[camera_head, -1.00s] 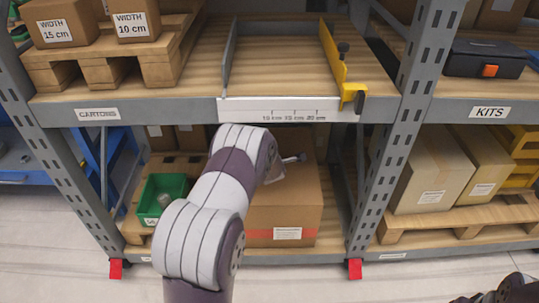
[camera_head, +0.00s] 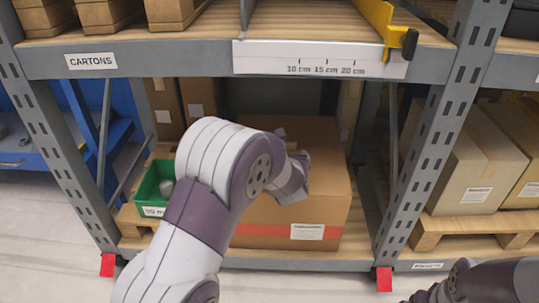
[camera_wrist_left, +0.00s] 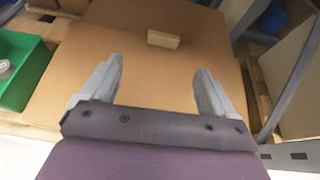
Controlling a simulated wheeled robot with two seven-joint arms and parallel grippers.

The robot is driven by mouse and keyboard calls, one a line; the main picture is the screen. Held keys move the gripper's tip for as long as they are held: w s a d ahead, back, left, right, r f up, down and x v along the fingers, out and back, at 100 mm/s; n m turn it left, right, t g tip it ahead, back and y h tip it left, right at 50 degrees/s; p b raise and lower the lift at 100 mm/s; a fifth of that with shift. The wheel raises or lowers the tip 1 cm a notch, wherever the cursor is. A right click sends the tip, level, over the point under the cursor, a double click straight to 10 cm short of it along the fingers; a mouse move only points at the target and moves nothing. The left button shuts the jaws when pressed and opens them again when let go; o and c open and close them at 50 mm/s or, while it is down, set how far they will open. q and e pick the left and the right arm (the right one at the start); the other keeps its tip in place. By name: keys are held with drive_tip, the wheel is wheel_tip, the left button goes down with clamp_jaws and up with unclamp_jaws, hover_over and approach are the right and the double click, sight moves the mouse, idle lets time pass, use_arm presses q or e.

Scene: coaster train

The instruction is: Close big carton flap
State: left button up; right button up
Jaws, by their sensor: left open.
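The big brown carton (camera_head: 325,218) stands on the lower shelf, with a red stripe and a white label on its front. Its top is partly hidden by my left arm. My left gripper (camera_head: 292,150) is over the carton's top, half hidden behind my own wrist. In the left wrist view the gripper (camera_wrist_left: 160,72) is open, its two fingers apart with nothing between them. A broad brown cardboard panel (camera_wrist_left: 150,85) of the carton lies below and ahead of the fingers, with a small tan block (camera_wrist_left: 163,39) on it. I cannot tell how far the flap stands open.
A green bin (camera_head: 152,186) stands left of the carton, on a wooden pallet. The upper shelf edge (camera_head: 180,58) and the right rack post (camera_head: 425,150) frame the bay. Paler cartons (camera_head: 465,165) fill the bay to the right. Part of my right arm shows at lower right.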

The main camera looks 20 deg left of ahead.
sight(287, 143)
use_arm(q)
drive_tip(key=shift+w+d+f+m, duration=0.1)
drive_tip(key=shift+w+m, duration=0.2)
drive_tip(key=shift+w, duration=0.1)
drive_tip(key=b+x, duration=0.4)
drive_tip(key=x, duration=0.6)
drive_tip(key=shift+w+f, duration=0.1)
drive_tip(key=shift+w, duration=0.3)
drive_tip(key=shift+w+f, duration=0.15)
drive_tip(key=shift+w, duration=0.4)
